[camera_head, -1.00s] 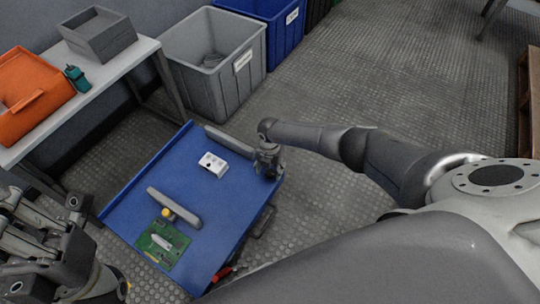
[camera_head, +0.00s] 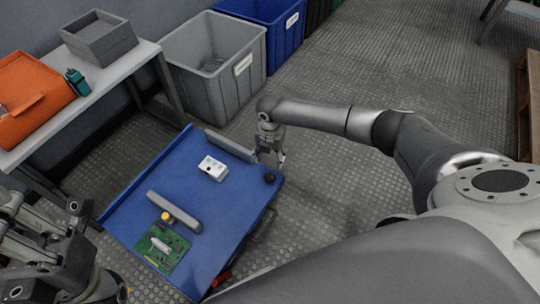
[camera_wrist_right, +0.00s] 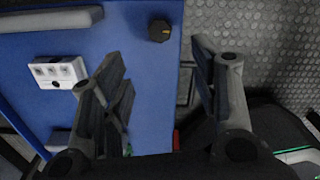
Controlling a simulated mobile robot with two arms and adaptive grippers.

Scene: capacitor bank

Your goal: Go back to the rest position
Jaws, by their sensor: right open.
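My right gripper (camera_head: 271,162) is open and empty at the right far corner of the blue cart top (camera_head: 145,205). In the right wrist view its two fingers (camera_wrist_right: 165,95) stand wide apart with nothing between them. A black knob (camera_head: 269,178) sits on the blue top just below the gripper in the head view. It also shows in the right wrist view (camera_wrist_right: 159,30), ahead of the fingers and clear of them. My left gripper (camera_head: 40,235) is at the lower left edge, partly cut off; its finger opening is unclear.
A white box with round holes (camera_head: 213,168), a grey handle-like bar (camera_head: 175,211), a yellow knob (camera_head: 166,216) and a green circuit board (camera_head: 162,247) are on the blue top. Grey (camera_head: 212,60) and blue (camera_head: 265,32) bins stand behind. The floor at right is mostly free.

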